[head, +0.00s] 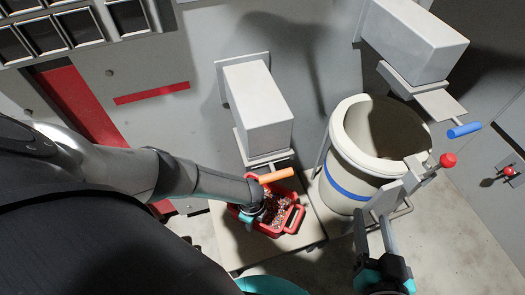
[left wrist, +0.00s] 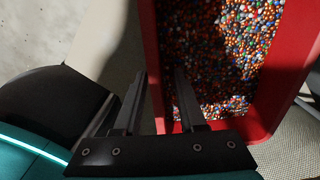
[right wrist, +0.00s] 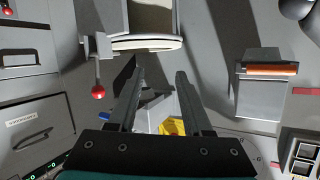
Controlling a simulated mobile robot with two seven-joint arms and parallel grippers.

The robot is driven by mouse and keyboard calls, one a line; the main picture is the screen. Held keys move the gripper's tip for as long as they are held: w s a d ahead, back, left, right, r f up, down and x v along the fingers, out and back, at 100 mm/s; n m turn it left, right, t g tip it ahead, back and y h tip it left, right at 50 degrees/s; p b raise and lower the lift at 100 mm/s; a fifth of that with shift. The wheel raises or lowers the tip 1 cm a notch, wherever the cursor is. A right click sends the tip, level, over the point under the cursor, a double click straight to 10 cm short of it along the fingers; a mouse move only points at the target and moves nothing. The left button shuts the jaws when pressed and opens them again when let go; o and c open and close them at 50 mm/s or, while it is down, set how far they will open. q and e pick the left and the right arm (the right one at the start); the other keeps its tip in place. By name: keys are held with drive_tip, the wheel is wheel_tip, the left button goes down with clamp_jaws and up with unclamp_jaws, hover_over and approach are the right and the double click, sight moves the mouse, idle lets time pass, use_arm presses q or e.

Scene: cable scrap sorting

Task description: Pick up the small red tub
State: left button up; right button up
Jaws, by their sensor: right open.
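The small red tub (head: 273,228) sits on a pale platform below a grey chute and holds multicoloured granules (left wrist: 225,55). In the left wrist view the tub's red wall (left wrist: 151,60) runs between the fingers of my left gripper (left wrist: 160,75). One finger is outside the wall and the other is over the granules inside. The fingers stand apart; contact with the wall is not clear. In the head view my left gripper (head: 250,217) is at the tub's left side, partly hidden by my arm. My right gripper (head: 372,225) is open and empty, away from the tub.
A large cream barrel (head: 345,190) with a blue band stands right of the tub. An orange handle (head: 276,175) on the chute (head: 258,108) hangs just above the tub. A red-knobbed lever (head: 447,160) is by the barrel. Floor at the lower right is clear.

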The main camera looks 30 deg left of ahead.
use_arm(q)
drive_tip(key=shift+f+b, duration=0.45)
drive_tip(key=shift+f, duration=0.55)
use_arm(e)
drive_tip(key=shift+s+a+r+m+t+y, duration=0.15)
drive_tip(key=shift+s+a+r+t+y, duration=0.2)
drive_tip(key=shift+t, duration=0.35)
drive_tip(key=shift+s+a+r+m+t+y, duration=0.2)
drive_tip(key=shift+a+r+t, duration=0.15)
drive_tip(key=shift+r+t, duration=0.3)
drive_tip(key=shift+f, duration=0.1)
use_arm(q)
clamp_jaws()
drive_tip(key=shift+w+r, duration=0.1)
drive_tip(key=shift+w, duration=0.05)
